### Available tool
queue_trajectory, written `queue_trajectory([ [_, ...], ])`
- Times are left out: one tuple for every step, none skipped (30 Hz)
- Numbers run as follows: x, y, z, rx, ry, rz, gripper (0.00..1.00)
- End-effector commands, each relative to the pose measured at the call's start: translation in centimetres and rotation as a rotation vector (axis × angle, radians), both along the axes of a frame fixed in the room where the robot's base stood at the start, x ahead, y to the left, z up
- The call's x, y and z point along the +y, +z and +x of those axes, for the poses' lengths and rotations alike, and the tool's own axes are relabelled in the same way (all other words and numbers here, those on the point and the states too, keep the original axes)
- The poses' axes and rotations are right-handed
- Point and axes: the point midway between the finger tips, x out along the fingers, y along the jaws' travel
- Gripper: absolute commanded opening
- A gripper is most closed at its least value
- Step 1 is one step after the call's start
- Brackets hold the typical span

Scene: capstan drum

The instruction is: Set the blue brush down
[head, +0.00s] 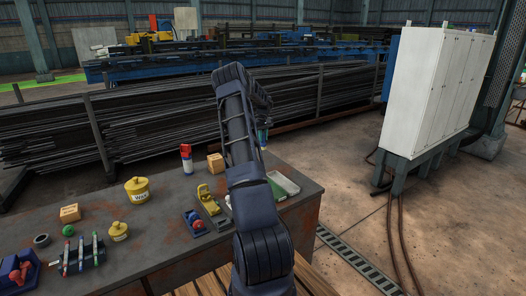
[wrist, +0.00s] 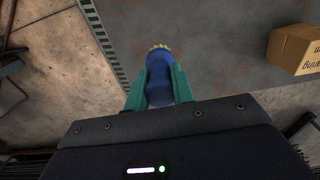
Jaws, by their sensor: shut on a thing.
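My gripper (wrist: 159,88) is shut on the blue brush (wrist: 158,68) in the wrist view. Its two green fingers press on either side of the blue body, and the pale yellow bristle end points away from my palm. In the head view, my gripper (head: 263,138) is small and partly behind my arm, raised above the far right part of the workbench (head: 150,262). The brush is hard to make out there. A shallow grey-green tray (head: 284,184) lies on the bench near its right edge, partly hidden by my arm.
A white cabinet (head: 434,80) stands right. A floor grate (head: 355,258) runs beside the bench.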

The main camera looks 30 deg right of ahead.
Motion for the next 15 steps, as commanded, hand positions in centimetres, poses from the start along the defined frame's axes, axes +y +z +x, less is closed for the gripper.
queue_trajectory([
  [0.0, -1.1, 0.0, 0.003, 0.000, 0.000, 0.00],
  [0.1, -1.6, 0.0, 0.003, 0.000, 0.000, 0.00],
  [0.1, -2.2, 0.0, 0.002, 0.000, 0.001, 0.00],
  [0.1, -2.6, 0.0, 0.001, 0.000, 0.001, 0.00],
  [0.1, -3.0, 0.0, 0.001, 0.001, 0.000, 0.00],
  [0.1, -3.4, 0.0, 0.001, 0.001, 0.000, 0.00],
  [0.1, -3.6, 0.0, 0.001, 0.001, 0.000, 0.00],
  [0.1, -3.8, 0.0, 0.001, 0.001, 0.000, 0.00],
  [0.1, -3.9, 0.0, 0.001, 0.001, 0.000, 0.00],
  [0.1, -4.0, 0.0, 0.000, 0.001, 0.000, 0.00],
  [0.1, -4.2, 0.0, 0.000, 0.001, 0.000, 0.00],
  [0.1, -4.4, 0.0, 0.001, 0.001, 0.001, 0.00],
  [0.1, -4.6, 0.0, 0.001, 0.000, 0.001, 0.00],
  [0.1, -4.9, 0.0, 0.001, 0.000, 0.001, 0.00],
  [0.1, -5.3, 0.0, 0.001, 0.000, 0.000, 0.00],
])
